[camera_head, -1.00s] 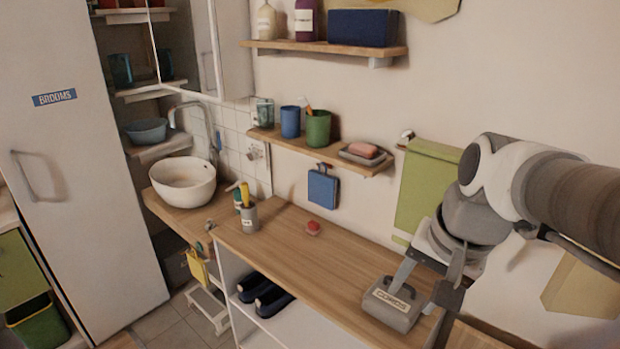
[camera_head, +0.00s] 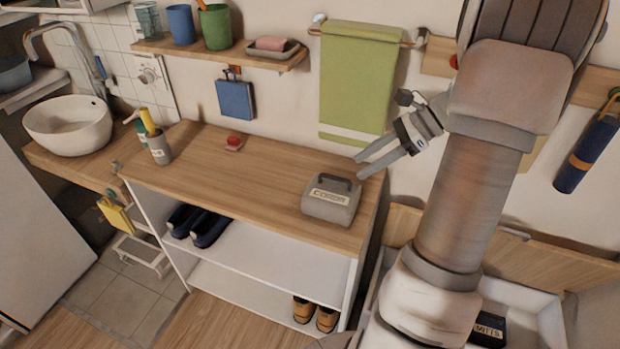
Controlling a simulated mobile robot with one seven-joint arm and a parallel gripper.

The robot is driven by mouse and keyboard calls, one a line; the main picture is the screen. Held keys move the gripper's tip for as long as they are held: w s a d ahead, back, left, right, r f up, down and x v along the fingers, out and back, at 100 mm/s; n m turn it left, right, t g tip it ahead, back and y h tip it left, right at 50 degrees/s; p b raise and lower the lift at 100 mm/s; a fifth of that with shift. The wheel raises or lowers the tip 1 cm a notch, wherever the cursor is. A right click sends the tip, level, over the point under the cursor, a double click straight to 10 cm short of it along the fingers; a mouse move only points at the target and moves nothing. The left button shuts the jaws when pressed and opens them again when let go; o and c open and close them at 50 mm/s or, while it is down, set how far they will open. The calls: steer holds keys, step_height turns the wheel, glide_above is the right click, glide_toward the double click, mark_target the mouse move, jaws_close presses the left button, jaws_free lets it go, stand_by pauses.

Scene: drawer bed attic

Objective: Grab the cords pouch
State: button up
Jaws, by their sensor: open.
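The cords pouch (camera_head: 330,204) is a grey, box-like pouch with a dark handle on top and a label reading "CORDS" on its front. It sits upright on the right end of the wooden counter (camera_head: 225,180). My gripper (camera_head: 364,166) is open and empty, its fingers pointing left. In the picture it is just above and to the right of the pouch, apart from it. How far in depth they are from each other is hard to tell.
A green towel (camera_head: 357,80) hangs on the wall behind. A small red item (camera_head: 233,141) and a grey cup (camera_head: 159,148) stand on the counter. A white bin (camera_head: 535,312) is at the lower right. Shoes (camera_head: 200,224) sit on the shelf below.

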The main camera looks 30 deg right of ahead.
steer(key=s+d+f+m+t+y+b, duration=0.1)
steer(key=d+f+m+t, duration=0.2)
steer(key=d, duration=0.3)
steer(key=s+d+f+m+t+b, duration=0.1)
steer(key=d+f+m+t, duration=0.15)
steer(key=d+f, duration=0.2)
steer(key=b, duration=0.1)
glide_toward(339, 179)
steer(key=shift+m, duration=0.25)
steer(key=x, duration=0.4)
steer(key=shift+w+d+f, duration=0.1)
steer(key=shift+w+f, duration=0.15)
steer(key=shift+f, duration=0.25)
steer(key=shift+r+b+x, duration=0.2)
steer(key=shift+b+x, duration=0.3)
steer(key=shift+x, duration=2.4)
jaws_close()
